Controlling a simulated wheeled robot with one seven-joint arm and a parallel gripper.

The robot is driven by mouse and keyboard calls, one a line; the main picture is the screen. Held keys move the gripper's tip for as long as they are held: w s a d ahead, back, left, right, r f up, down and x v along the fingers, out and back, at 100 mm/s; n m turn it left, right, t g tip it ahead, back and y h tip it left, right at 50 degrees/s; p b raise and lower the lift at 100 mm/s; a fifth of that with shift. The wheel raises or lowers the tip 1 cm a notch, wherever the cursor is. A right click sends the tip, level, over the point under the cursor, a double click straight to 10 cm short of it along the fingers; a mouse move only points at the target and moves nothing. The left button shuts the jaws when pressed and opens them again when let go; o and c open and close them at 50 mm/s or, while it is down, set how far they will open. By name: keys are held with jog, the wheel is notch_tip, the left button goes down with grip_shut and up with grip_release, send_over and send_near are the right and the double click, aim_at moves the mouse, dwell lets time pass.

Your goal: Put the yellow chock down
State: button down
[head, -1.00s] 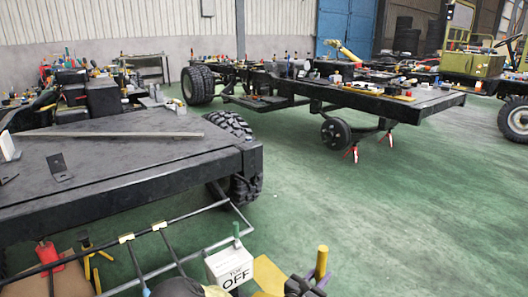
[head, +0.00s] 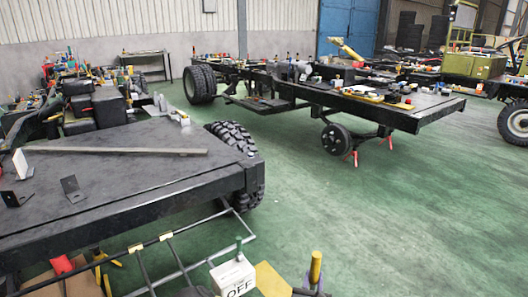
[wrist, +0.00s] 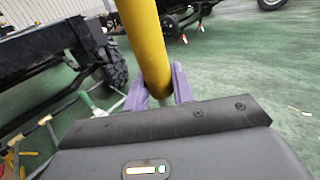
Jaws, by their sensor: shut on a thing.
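In the head view the chock (head: 316,268) stands nearly upright at the bottom edge, in my gripper (head: 312,289), which is partly cut off. What lies directly under them is hidden.
A black chassis (head: 130,185) with a tyre (head: 236,150) fills the left. A white box marked OFF (head: 233,278) and a flat yellow piece (head: 271,279) lie left of my gripper. A second chassis (head: 425,112) stands farther back. Green floor (head: 400,220) is clear to the right.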

notch_tip(320, 180, up, 25)
jog(key=s+n+y+p, duration=0.2)
jog(key=n+y+p, duration=0.1)
jog(key=p, duration=2.8)
jog(key=shift+y, duration=0.9)
jog(key=shift+w+f, duration=0.1)
